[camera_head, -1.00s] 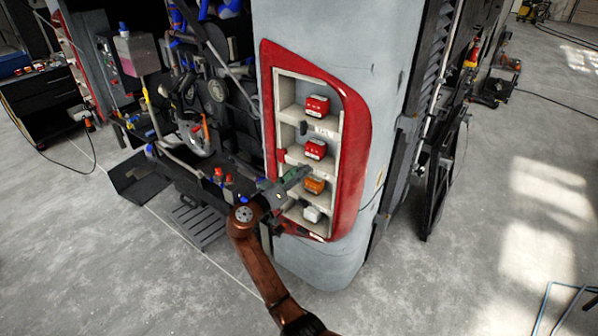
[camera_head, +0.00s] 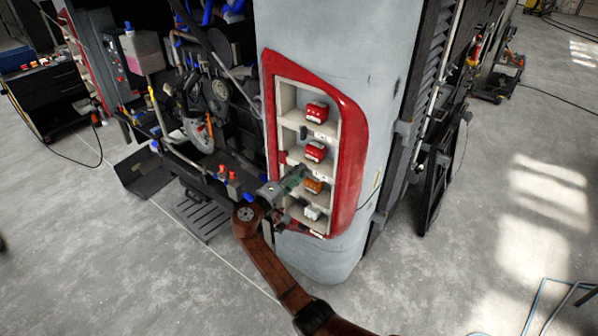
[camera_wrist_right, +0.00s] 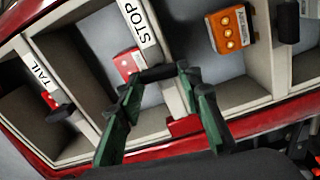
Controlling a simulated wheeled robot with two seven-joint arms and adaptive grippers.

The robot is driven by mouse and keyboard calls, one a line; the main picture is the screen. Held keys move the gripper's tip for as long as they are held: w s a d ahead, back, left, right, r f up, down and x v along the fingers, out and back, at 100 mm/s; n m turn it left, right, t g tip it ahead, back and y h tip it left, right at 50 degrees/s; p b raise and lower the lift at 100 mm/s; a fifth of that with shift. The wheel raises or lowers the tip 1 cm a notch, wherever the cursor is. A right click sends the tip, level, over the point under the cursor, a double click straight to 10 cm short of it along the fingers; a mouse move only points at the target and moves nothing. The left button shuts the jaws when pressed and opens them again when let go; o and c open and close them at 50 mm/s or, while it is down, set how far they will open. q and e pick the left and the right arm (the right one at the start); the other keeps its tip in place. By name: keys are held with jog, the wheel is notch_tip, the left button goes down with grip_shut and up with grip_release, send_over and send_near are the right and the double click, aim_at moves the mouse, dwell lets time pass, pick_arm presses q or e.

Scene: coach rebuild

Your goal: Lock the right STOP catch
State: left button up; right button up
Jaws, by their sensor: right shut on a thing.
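The right lamp panel, a red surround (camera_head: 352,130) with pale compartments, stands on the grey coach corner. The STOP label (camera_wrist_right: 139,24) is on a divider between a red lamp unit (camera_wrist_right: 127,64) and an orange lamp unit (camera_wrist_right: 231,30). The red one also shows in the head view (camera_head: 315,151). The black STOP catch (camera_wrist_right: 156,73) lies across the divider end, below the label in the wrist view. My right gripper (camera_wrist_right: 157,88), with green fingers, is shut on this catch; it also shows in the head view (camera_head: 298,177). My left gripper is out of view.
The TAIL label (camera_wrist_right: 49,76) and its black catch (camera_wrist_right: 60,113) are on the neighbouring divider. A white lamp unit (camera_head: 312,212) sits lowest. The open engine bay (camera_head: 205,100) with hoses and pipes is left of the panel.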

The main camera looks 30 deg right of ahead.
jog(key=shift+r+n+p, duration=0.1)
jog(key=shift+n+p, duration=0.4)
jog(key=shift+n, duration=0.2)
jog(key=shift+w+a, duration=0.1)
jog(key=o, duration=1.2)
jog(key=shift+c, duration=0.2)
jog(key=v, duration=1.2)
jog(key=shift+f, duration=0.25)
